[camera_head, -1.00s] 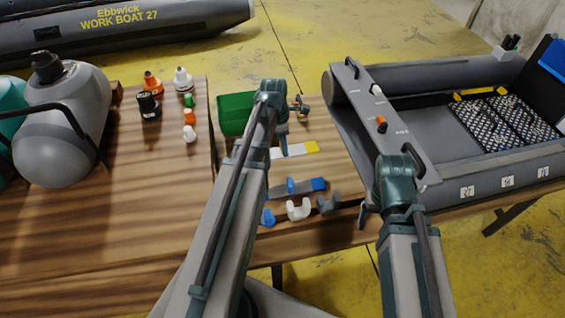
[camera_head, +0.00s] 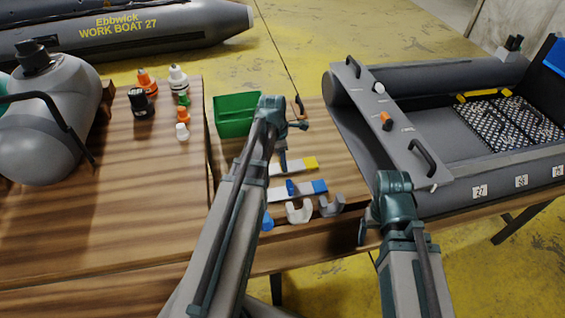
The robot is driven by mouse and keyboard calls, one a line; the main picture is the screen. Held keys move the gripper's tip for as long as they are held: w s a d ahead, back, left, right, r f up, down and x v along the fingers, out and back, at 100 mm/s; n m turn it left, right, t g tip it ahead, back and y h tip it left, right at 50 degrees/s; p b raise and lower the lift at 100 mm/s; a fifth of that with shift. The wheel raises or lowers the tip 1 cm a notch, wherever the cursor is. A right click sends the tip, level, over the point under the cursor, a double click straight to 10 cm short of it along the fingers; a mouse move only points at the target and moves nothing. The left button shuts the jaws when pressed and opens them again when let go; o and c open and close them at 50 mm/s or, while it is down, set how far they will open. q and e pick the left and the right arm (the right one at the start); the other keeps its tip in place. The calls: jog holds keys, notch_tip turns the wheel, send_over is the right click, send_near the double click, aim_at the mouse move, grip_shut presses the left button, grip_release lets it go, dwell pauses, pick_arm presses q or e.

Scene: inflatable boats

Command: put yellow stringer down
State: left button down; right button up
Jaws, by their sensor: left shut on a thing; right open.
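The yellow stringer (camera_head: 292,166), a flat pale bar with a yellow right end, lies level over the right part of the wooden table (camera_head: 230,175). My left gripper (camera_head: 283,161) is shut on it near its middle, from above. Whether the bar touches the table cannot be told. A similar bar with a blue end (camera_head: 304,188) lies just in front of it, nearly parallel. My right gripper (camera_head: 364,230) is open and empty by the table's front edge, below the boat's grey panel. Its fingers are partly hidden by its own arm.
A green bin (camera_head: 236,115) stands behind the stringer. White (camera_head: 299,212) and grey (camera_head: 331,205) clips and a blue part (camera_head: 267,222) lie in front. A grey boat (camera_head: 450,180) borders the right. Small bottles (camera_head: 148,82) and a grey tank (camera_head: 45,125) stand left.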

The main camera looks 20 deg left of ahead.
aim_at(278, 168)
pick_arm(q)
jog(key=shift+f, duration=0.1)
jog(key=shift+c, duration=1.4)
grip_release()
notch_tip(278, 168, up, 12)
jog(key=a+p, duration=0.1)
jog(key=p, duration=1.1)
jog(key=shift+s, duration=0.4)
